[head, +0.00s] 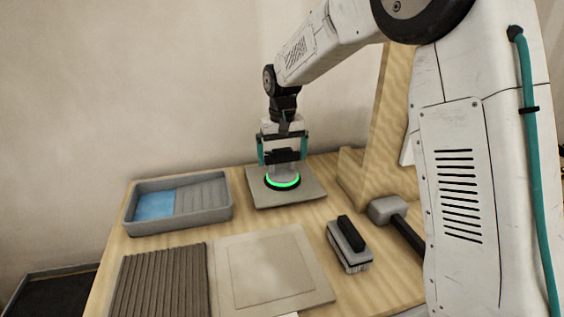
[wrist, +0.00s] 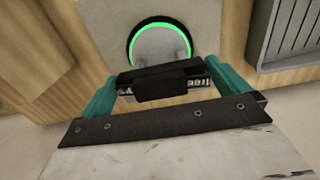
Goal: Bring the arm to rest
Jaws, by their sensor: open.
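My gripper (head: 282,152) points down over a round device with a lit green ring (head: 283,181). The device sits on a square grey tile (head: 307,190) towards the back of the wooden bench. The gripper's teal fingers are spread on either side of the device's top. In the wrist view the green ring (wrist: 133,38) shows just beyond the dark bar between the fingers, and part of the device is hidden. I cannot tell whether the fingers touch it.
A grey tray (head: 218,216) with blue liquid stands at the left. A ribbed mat (head: 160,280), a flat tile (head: 270,270), a brush (head: 348,246) and a mallet (head: 388,208) lie nearer the front. A wooden upright (head: 385,130) stands close on the right.

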